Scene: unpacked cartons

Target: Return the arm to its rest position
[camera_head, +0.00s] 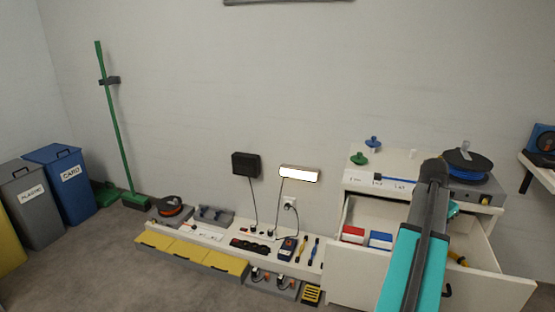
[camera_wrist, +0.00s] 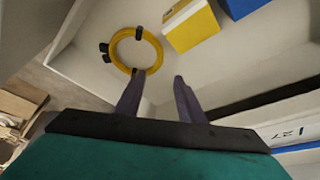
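My arm (camera_head: 420,235) reaches forward over an open drawer (camera_head: 372,268) of the white cabinet on the right in the head view. My gripper's fingertips are hidden behind the arm there. In the wrist view my gripper (camera_wrist: 159,76) shows two dark fingers with a clear gap and nothing between them. The fingers point into a white-walled drawer. I cannot tell how far the fingers are from the ring.
A blue spool (camera_head: 464,163) on a grey unit stands on the cabinet top near my arm. Red and blue boxes (camera_head: 353,233) sit in the drawer. Floor at left front is clear.

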